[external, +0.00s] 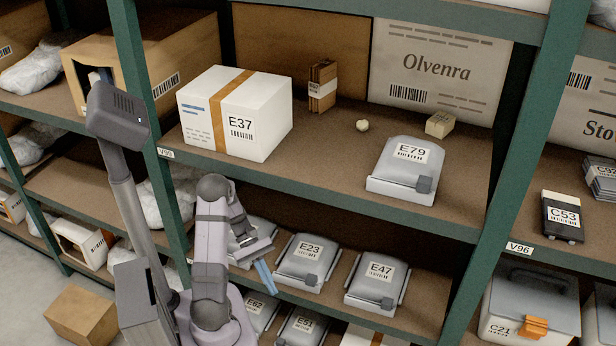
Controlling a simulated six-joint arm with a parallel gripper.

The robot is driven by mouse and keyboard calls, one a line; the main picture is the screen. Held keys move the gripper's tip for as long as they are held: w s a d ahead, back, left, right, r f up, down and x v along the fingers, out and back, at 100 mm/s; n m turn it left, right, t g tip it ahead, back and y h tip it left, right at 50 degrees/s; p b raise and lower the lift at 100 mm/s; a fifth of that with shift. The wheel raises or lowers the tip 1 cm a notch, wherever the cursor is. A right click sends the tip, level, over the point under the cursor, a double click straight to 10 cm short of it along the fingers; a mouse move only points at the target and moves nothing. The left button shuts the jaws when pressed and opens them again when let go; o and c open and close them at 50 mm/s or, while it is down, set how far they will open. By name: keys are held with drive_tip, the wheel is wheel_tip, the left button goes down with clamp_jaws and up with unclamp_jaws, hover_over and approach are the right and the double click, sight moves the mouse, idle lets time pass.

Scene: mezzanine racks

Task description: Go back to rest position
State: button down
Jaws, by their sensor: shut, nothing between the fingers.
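My gripper (265,277) is at the front of the rack, pointing down at the lower shelf level. Its thin blue-grey fingers are together, with nothing held. It is just left of the grey case E23 (307,262), in front of another grey case that my arm partly hides. My arm is folded, with its elbow raised a little below the edge of the upper shelf (330,195).
The upper shelf holds a white box E37 (235,113), a grey case E79 (405,168) and small boxes. Grey case E47 (376,283) sits right of E23. A green upright (150,120) stands behind my arm. A cardboard box (80,315) lies on the floor at left.

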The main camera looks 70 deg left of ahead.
drive_tip(key=w+d+r+m+g+y+p, duration=0.1)
drive_tip(key=d+r+m+g+y+p, duration=0.1)
drive_tip(key=d+r+m+y+p, duration=0.8)
drive_tip(key=d+r+m+p, duration=0.3)
drive_tip(key=d+r+m, duration=0.3)
drive_tip(key=m, duration=0.2)
drive_tip(key=shift+w+d+r+m, duration=0.3)
drive_tip(key=shift+w+d+r, duration=0.05)
